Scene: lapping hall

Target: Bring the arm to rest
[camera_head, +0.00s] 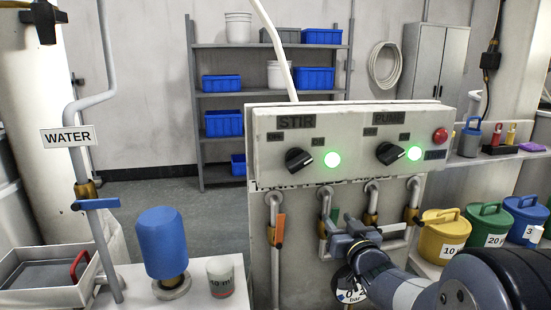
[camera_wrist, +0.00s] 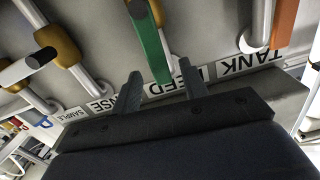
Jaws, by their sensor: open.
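My arm comes in from the lower right in the head view, and my gripper (camera_head: 346,226) is in front of the pipe valves under the control panel (camera_head: 352,140). In the wrist view my gripper (camera_wrist: 159,72) is open, its two fingers spread. A green valve lever (camera_wrist: 149,40) shows between and beyond the fingertips; whether it touches them I cannot tell. In the head view the green lever (camera_head: 334,215) is partly hidden behind my gripper. An orange lever (camera_head: 280,229) hangs down on the pipe to its left.
The panel's STIR knob (camera_head: 298,160) and PUMP knob (camera_head: 389,153) have lit green lamps beside them. A pressure gauge (camera_head: 349,290) sits close below my gripper. Lidded yellow (camera_head: 443,238), green and blue tubs stand at right. A blue cylinder (camera_head: 162,240) stands at left.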

